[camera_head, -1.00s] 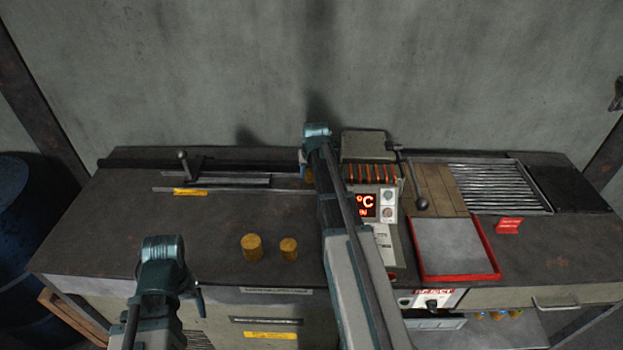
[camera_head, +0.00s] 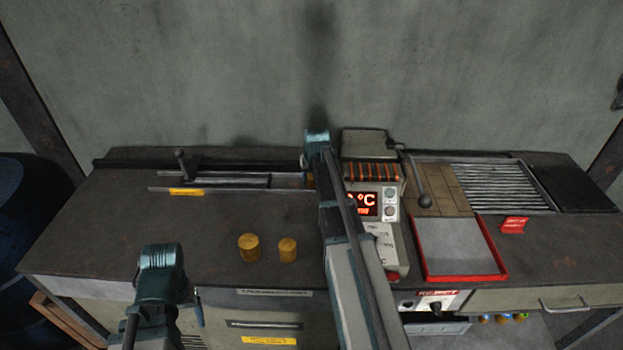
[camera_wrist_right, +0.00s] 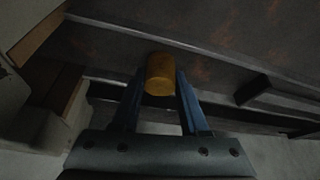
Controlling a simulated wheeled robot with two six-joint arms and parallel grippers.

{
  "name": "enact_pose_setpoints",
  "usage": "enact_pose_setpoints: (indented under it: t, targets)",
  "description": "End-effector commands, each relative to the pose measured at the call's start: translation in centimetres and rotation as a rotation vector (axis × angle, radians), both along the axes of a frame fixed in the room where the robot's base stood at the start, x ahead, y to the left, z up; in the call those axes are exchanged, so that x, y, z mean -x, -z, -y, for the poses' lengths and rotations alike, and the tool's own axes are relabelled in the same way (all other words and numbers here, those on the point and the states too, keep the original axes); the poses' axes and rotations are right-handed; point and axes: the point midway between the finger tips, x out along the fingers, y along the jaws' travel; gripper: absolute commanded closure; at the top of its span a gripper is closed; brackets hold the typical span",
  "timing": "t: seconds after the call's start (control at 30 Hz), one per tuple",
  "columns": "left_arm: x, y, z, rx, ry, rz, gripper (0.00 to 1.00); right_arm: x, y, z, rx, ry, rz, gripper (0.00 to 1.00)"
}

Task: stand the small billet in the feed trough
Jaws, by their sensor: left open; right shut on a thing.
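My right gripper (camera_wrist_right: 158,100) is shut on a brass-coloured cylindrical billet (camera_wrist_right: 160,73), held between its blue fingers. In the head view this gripper (camera_head: 306,172) is at the right end of the feed trough (camera_head: 225,189), beside the heater; a sliver of the held billet (camera_head: 309,181) shows behind the arm. Whether its base touches the trough floor I cannot tell. Two more billets, a slightly larger one (camera_head: 249,247) and another (camera_head: 288,249), stand upright on the bench. My left gripper (camera_head: 199,306) is open and empty at the front edge, its fingers mostly hidden.
The heater unit (camera_head: 389,244) with glowing orange slots and a display stands right of my right arm. Beyond it are a lever (camera_head: 424,200), a red-rimmed tray (camera_head: 505,262) and a slatted grille (camera_head: 500,190). The bench's left part is clear.

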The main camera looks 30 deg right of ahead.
Motion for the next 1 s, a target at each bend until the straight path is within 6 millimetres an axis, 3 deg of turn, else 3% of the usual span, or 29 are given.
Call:
enact_pose_setpoints:
  t: [0.03, 0.2, 0.67, 1.0]
  targets:
    - [0.0, 0.2, 0.0, 0.000, 0.000, 0.000, 0.26, 0.0, 0.2, 0.0, 0.000, 0.000, 0.000, 0.54]
    - [0.0, 0.1, 0.0, 0.000, 0.000, 0.000, 0.26, 0.0, 0.1, 0.0, 0.000, 0.000, 0.000, 0.26]
    - [0.0, -0.5, 0.0, 0.000, 0.000, 0.000, 0.26, 0.1, -0.5, 0.0, 0.000, 0.000, 0.000, 0.26]
    - [0.0, -4.3, 0.0, 0.000, 0.000, 0.000, 0.26, 1.5, -4.3, -0.5, 0.000, 0.000, 0.000, 0.26]
